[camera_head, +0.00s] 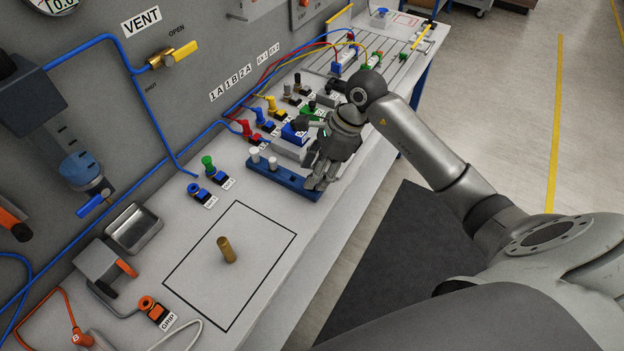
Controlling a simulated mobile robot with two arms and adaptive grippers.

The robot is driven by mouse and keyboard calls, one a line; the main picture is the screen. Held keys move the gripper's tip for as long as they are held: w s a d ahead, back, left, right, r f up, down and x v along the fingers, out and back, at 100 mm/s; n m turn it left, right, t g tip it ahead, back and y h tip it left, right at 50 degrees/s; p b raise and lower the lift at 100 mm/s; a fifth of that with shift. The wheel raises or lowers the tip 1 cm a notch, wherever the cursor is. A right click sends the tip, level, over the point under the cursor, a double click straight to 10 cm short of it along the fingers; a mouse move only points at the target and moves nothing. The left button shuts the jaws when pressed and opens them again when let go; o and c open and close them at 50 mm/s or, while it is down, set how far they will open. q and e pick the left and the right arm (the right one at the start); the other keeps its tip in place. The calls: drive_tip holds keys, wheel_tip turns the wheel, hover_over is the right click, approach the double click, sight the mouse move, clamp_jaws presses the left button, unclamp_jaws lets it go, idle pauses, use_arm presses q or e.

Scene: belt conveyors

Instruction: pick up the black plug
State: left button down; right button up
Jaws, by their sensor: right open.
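My right gripper (318,182) reaches in from the right, fingers pointing down over the right end of a blue rack (282,178). Its jaws are open, and I see nothing held. Two white plugs (263,158) stand upright at the left of the rack. The gripper hides the rack's right end, so I cannot tell whether a black plug stands there. A small black-topped fitting (298,80) stands farther back among coloured fittings; I cannot tell whether it is the black plug. My left gripper is out of view.
Red, blue and yellow fittings (270,105) line the wall behind the rack. A metal tray (134,228) lies left. The outlined square is otherwise clear.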

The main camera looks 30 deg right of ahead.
drive_tip(key=shift+p+x, duration=0.35)
drive_tip(key=shift+x, duration=1.3)
drive_tip(key=shift+w+d, duration=0.1)
drive_tip(key=shift+d, duration=0.05)
clamp_jaws()
